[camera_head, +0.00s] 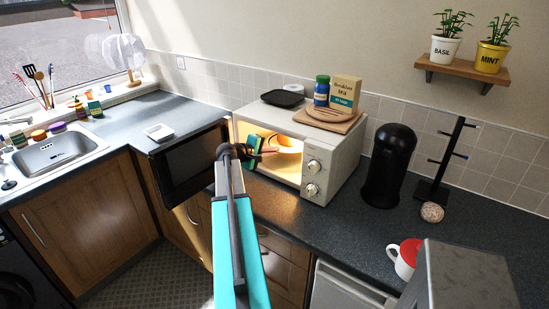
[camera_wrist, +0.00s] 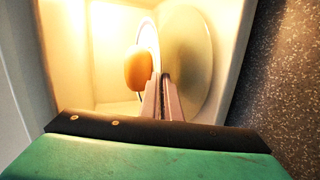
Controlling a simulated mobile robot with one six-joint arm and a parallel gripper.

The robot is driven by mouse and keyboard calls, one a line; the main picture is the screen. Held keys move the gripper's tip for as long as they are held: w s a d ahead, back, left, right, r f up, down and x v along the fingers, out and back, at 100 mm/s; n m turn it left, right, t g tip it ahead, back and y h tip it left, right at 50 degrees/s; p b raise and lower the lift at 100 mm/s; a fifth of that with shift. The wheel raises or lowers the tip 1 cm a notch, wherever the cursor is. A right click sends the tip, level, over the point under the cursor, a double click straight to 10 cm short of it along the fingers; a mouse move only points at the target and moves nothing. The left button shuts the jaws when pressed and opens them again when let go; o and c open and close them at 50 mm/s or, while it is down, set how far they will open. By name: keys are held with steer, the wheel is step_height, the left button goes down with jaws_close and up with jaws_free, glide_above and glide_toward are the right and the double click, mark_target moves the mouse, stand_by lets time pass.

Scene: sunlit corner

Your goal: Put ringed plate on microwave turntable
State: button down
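The microwave (camera_head: 322,150) stands on the counter with its door open to the left and its inside lit. My gripper (camera_head: 268,150) reaches into it from the front. In the wrist view, which is rolled sideways, the fingers (camera_wrist: 163,85) are close together at the near edge of the ringed plate (camera_wrist: 155,45) and appear to pinch its rim. A rounded orange-brown food item (camera_wrist: 138,70) is on the plate. The pale round turntable (camera_wrist: 195,65) lies under the plate; a gap seems to show between them. Finger contact with the rim is partly hidden.
The open microwave door (camera_head: 190,165) is left of my arm. On the microwave are a wooden board (camera_head: 328,120), a box, a jar and a black dish. A black bin (camera_head: 388,165), a dark stand (camera_head: 437,175) and a red-and-white mug (camera_head: 404,258) are to the right.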

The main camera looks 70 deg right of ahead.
mark_target(273, 164)
steer(key=shift+f+p, duration=0.7)
steer(key=shift+f, duration=0.55)
steer(key=shift+d+f+p, duration=0.2)
steer(key=shift+f+p, duration=0.3)
steer(key=shift+f, duration=0.05)
steer(key=shift+f, duration=0.15)
steer(key=c, duration=2.3)
jaws_free()
steer(key=shift+s, duration=0.1)
steer(key=shift+a, duration=0.1)
steer(key=b+v, duration=0.4)
steer(key=v, duration=0.8)
